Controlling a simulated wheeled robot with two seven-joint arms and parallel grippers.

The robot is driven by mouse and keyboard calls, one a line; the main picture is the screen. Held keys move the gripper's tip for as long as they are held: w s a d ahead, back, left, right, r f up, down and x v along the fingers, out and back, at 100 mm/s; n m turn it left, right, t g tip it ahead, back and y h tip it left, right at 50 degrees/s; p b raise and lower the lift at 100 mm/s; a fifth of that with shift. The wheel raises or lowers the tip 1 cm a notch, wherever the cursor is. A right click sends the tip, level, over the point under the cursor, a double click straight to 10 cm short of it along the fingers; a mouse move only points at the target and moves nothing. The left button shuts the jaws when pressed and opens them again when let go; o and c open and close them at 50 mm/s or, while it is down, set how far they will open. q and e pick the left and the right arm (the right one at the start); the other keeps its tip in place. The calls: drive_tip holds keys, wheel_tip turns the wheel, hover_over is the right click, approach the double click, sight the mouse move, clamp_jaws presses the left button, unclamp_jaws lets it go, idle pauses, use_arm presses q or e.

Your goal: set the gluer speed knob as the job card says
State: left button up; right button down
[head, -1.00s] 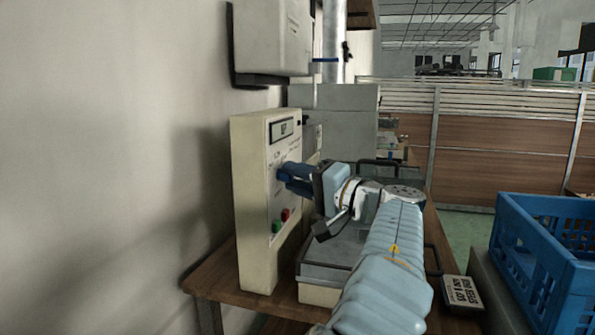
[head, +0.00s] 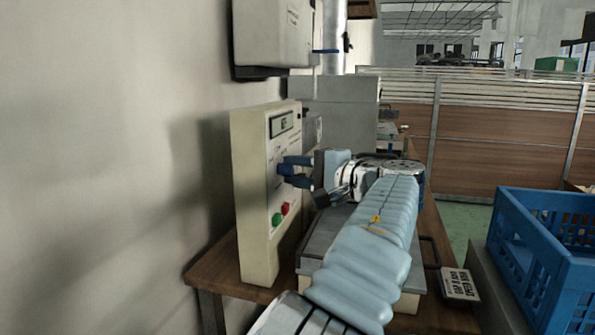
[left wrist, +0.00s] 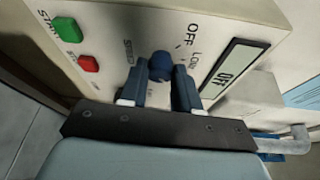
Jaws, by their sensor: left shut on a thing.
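The gluer control panel (head: 262,200) is a cream box standing on the table by the wall. Its display (left wrist: 232,76) reads OFF in the left wrist view. The round blue speed knob (left wrist: 161,66) is below the display, near the printed words OFF and LOW. My left gripper (head: 285,166) reaches the panel face from the right. Its two blue fingers are shut on the knob, one on each side; in the head view they hide it. The job card (head: 460,284) lies at the table's right side; its small print cannot be read surely. My right gripper is out of view.
A green button (left wrist: 67,29) and a red button (left wrist: 88,63) sit on the panel beside the knob. A grey machine (head: 325,240) is under my left arm. A blue crate (head: 535,205) stands at the right. A grey wall box (head: 272,35) hangs above.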

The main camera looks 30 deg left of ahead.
use_arm(q)
drive_tip(key=o, duration=1.1)
drive_tip(key=shift+c, duration=0.2)
drive_tip(key=s+d, duration=0.2)
drive_tip(key=d, duration=1.1)
drive_tip(key=shift+d+r, duration=0.35)
drive_tip(key=shift+r, duration=0.1)
